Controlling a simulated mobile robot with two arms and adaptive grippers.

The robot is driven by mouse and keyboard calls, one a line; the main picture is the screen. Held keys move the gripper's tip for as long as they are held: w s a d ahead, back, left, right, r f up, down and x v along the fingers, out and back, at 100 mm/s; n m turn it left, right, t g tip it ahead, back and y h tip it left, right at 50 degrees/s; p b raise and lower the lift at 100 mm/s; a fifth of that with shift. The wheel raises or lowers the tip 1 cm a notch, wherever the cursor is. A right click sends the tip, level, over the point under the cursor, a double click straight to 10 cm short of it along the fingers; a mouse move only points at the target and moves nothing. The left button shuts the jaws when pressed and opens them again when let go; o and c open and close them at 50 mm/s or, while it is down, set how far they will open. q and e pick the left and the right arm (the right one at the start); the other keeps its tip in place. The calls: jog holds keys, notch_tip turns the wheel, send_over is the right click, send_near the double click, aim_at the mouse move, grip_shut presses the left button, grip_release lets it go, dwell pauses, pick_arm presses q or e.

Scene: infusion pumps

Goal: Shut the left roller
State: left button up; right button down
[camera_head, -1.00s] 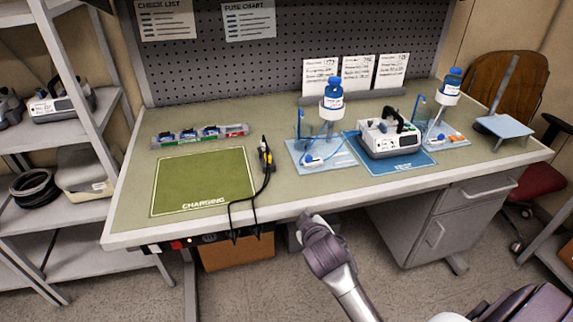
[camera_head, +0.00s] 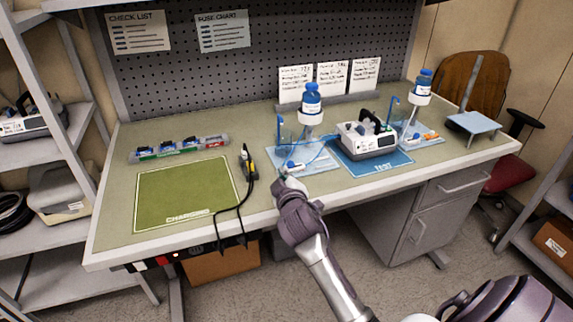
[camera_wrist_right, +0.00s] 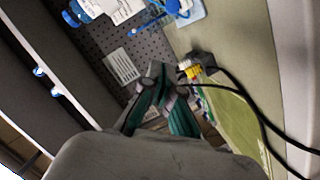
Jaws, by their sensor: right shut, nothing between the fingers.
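The left drip set stands on a light-blue tray (camera_head: 321,165) on the bench, with a blue-capped bottle (camera_head: 311,103) on a stand. A small blue-and-white part (camera_head: 293,165), perhaps the left roller, lies at the tray's front left; its setting is too small to tell. My right gripper (camera_head: 284,181) is at the bench's front edge, just in front of that tray. In the right wrist view its fingers (camera_wrist_right: 160,88) are together with nothing between them. Whether it touches the tray cannot be told. My left gripper is not in view.
Right of the tray are a white pump (camera_head: 366,139) on a blue TEST mat (camera_head: 392,163) and a second drip set with a bottle (camera_head: 422,85). Black cables with a yellow connector (camera_head: 247,162) hang over the front edge. The green CHARGING mat (camera_head: 185,193) is bare.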

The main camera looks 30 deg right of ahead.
aim_at(291, 164)
jog(key=p+x, duration=0.1)
jog(key=x, duration=0.9)
jog(key=shift+s+d+f, duration=0.15)
jog(key=shift+d+f, duration=0.65)
jog(key=shift+f, duration=0.15)
jog(key=shift+s+d+f, duration=0.2)
jog(key=shift+d+f, duration=0.15)
jog(key=shift+d, duration=0.1)
jog(key=shift+f, duration=0.15)
jog(key=shift+d, duration=0.1)
jog(key=d, duration=0.1)
jog(key=d+p, duration=0.1)
jog(key=d, duration=0.1)
jog(key=shift+s+d, duration=0.25)
jog(key=shift+s, duration=0.15)
jog(key=shift+a, duration=0.1)
